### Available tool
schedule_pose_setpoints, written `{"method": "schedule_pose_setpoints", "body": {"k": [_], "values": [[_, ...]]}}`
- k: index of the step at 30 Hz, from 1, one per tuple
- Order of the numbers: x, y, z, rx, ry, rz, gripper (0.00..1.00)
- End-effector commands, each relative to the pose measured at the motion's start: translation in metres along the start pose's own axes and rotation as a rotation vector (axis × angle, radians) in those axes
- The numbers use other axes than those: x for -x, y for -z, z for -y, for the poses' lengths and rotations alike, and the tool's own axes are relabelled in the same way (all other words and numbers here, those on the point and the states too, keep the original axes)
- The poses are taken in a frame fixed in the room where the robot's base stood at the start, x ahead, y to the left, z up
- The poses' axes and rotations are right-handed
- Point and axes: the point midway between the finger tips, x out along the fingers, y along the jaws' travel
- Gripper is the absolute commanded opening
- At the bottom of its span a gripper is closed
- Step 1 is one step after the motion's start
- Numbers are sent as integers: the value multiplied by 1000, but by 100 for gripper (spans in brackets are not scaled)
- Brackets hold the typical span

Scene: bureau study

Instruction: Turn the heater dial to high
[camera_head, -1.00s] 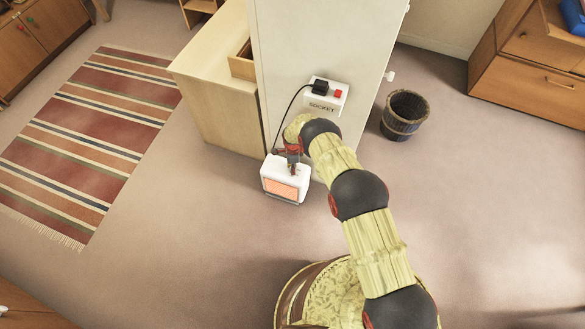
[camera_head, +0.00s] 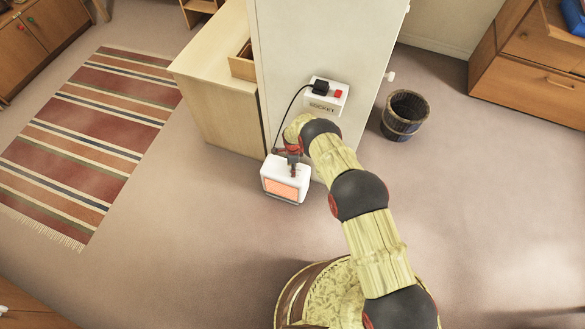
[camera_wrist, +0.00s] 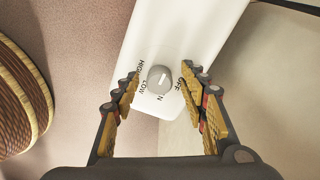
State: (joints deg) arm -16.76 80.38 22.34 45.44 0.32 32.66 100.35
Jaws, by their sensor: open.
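The white heater (camera_head: 285,172) stands upright on the floor by the wall, with its orange front panel (camera_head: 281,190) facing the camera. In the wrist view, the round grey dial (camera_wrist: 160,79) sits on the heater's white top (camera_wrist: 178,35). HIGH and LOW are printed left of the dial, OFF to its right, and a partly legible label below it. I cannot clearly tell which label the dial points to. My gripper (camera_wrist: 162,84) is open, with one finger on each side of the dial. Visible gaps separate both fingers from it. In the head view my gripper (camera_head: 292,162) is above the heater.
A pale desk (camera_head: 215,95) stands left of the wall. A dark basket (camera_head: 404,115) stands to the right. The floor in front is clear.

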Motion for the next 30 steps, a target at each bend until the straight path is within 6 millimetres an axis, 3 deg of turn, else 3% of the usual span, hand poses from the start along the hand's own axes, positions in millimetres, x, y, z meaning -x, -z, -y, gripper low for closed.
{"method": "schedule_pose_setpoints", "body": {"k": [11,24,30], "values": [[8,0,0,0,-1,0,44],[65,0,0,0,0,0,44],[74,0,0,0,-2,0,44]]}}
